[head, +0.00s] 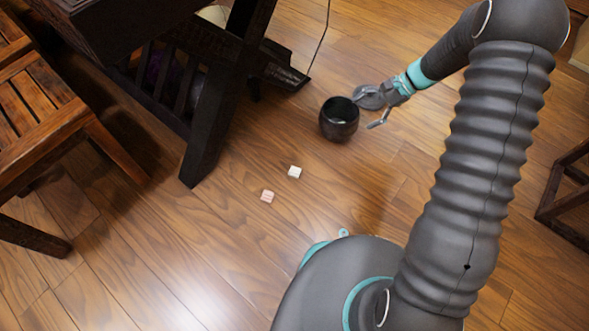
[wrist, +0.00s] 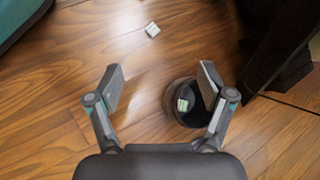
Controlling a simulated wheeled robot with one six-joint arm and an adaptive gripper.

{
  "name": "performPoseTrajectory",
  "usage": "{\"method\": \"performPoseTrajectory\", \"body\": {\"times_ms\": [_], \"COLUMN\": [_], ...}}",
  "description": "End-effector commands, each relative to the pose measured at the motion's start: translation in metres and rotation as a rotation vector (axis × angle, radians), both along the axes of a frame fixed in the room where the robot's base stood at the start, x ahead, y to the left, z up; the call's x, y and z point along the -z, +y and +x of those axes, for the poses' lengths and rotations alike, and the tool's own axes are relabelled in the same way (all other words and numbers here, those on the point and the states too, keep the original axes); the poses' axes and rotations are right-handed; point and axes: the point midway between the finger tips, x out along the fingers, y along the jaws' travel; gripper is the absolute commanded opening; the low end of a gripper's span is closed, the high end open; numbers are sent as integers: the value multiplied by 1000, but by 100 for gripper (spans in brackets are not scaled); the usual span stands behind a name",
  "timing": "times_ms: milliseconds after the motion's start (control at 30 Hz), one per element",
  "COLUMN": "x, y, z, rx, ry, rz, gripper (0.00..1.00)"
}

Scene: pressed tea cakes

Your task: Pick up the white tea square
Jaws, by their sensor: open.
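The white tea square (head: 294,172) is a small pale block lying on the wooden floor in the head view. A pale square, which looks like the same one, lies near the top middle of the wrist view (wrist: 152,30). My gripper (head: 372,110) is to the right of and beyond it in the head view, beside a dark round pot. In the wrist view my gripper (wrist: 161,75) has its fingers spread with nothing held between them. The white square lies beyond the fingertips, apart from them.
The dark pot (head: 338,121) stands close to my gripper; the wrist view shows a pale square (wrist: 183,105) inside it. A pinkish square (head: 267,196) lies near the white one. A dark table leg (head: 218,95) and wooden chair (head: 50,110) stand left. Floor around the squares is clear.

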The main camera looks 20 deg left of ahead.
Motion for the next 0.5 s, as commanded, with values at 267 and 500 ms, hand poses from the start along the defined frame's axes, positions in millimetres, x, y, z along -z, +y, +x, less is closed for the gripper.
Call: {"method": "performPoseTrajectory", "body": {"times_ms": [267, 500], "x": [103, 192], "y": [23, 40], "z": [10, -3], "rx": [127, 240], "ry": [208, 373], "rz": [100, 175], "gripper": [80, 80]}}
